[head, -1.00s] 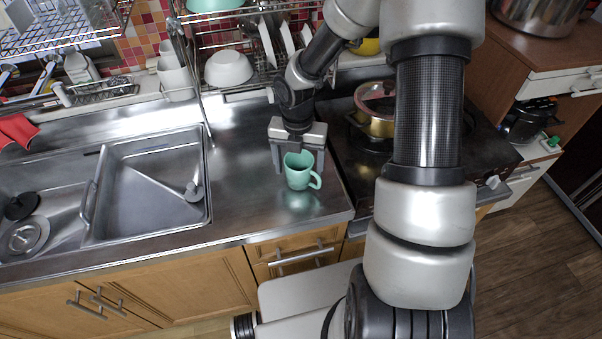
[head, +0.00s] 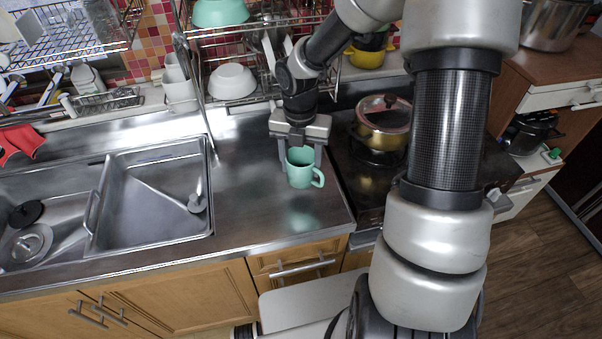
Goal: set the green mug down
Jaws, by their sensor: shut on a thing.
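The green mug (head: 301,174) is upright at the right end of the steel counter, in the head view, with its handle to the right. My gripper (head: 301,157) points down from above and is shut on the mug, one finger showing on each side near its rim. A pale green reflection lies on the counter below the mug, with a gap between them. I cannot tell for sure whether the mug's base touches the steel counter (head: 245,185).
A sink (head: 150,200) lies to the left. A stove with a lidded brass pot (head: 382,130) is to the right. A dish rack with a white bowl (head: 232,82) stands behind. The counter between sink and mug is clear.

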